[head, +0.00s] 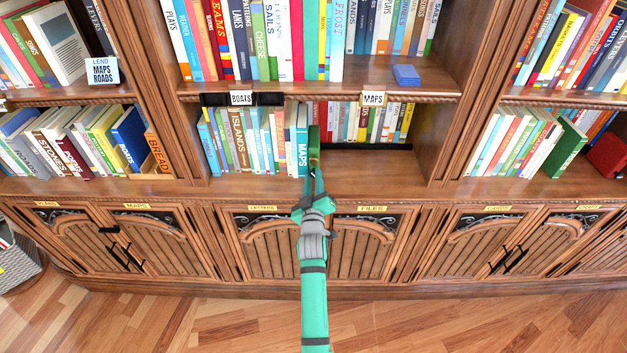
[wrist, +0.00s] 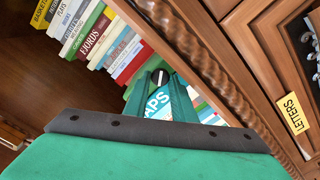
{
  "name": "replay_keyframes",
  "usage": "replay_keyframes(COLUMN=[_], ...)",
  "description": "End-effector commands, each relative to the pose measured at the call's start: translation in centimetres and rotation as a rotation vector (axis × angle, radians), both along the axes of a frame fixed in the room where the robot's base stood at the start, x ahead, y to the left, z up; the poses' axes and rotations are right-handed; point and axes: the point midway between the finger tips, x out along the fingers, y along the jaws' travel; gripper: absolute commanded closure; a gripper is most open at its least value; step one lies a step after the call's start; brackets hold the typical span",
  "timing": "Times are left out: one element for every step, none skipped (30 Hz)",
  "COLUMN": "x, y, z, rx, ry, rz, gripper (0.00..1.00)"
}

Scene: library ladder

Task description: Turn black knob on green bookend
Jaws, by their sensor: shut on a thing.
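The green bookend (head: 314,138) stands upright on the middle shelf, at the right end of a row of books, next to a MAPS book. My gripper (head: 314,170) reaches up from below to the front of the bookend. In the wrist view, the fingers of my gripper (wrist: 161,84) are shut on a small black knob (wrist: 159,76) with a pale stripe. In the head view the fingers mostly hide the knob. Most of the bookend is hidden behind my gripper in the wrist view.
Books (head: 240,142) fill the shelf left of the bookend. To its right the shelf front (head: 365,165) is bare, with more books behind. Shelf labels BOATS (head: 241,99) and MAPS (head: 373,99) hang above. A blue block (head: 406,74) lies on the upper shelf. Cabinet doors are below.

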Motion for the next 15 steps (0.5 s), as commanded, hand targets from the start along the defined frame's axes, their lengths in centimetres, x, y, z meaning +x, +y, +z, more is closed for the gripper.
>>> replay_keyframes(x=[-0.08, -0.08, -0.08, -0.07, -0.07, -0.07, -0.06, -0.06, -0.05, -0.04, -0.04, -0.03, -0.03, -0.02, -0.01], y=[-0.06, -0.1, -0.11, -0.09, -0.08, -0.09, -0.08, -0.09, -0.05, -0.02, -0.06, -0.06, 0.0, 0.0, -0.05], z=[-0.18, -0.19, -0.2, -0.21, -0.21, -0.22, -0.23, -0.23, -0.24, -0.23, -0.24, -0.24, -0.24, -0.24, -0.24], rx=[-0.043, -0.072, -0.11, -0.138, -0.166, -0.205, -0.234, -0.262, -0.3, -0.328, -0.358, -0.396, -0.424, -0.452, -0.489], ry=[0.003, 0.002, 0.003, 0.003, 0.003, 0.003, 0.003, 0.003, 0.003, 0.003, 0.004, 0.004, 0.003, 0.003, 0.003], rz=[-0.001, -0.002, -0.002, -0.001, -0.002, -0.002, -0.002, -0.002, -0.001, -0.001, -0.002, -0.003, -0.001, -0.001, -0.001], gripper=[0.99, 0.99, 0.99, 0.99, 0.99, 0.99, 0.99, 0.99, 0.99, 0.99, 0.99, 0.99, 0.99, 0.99, 0.99])
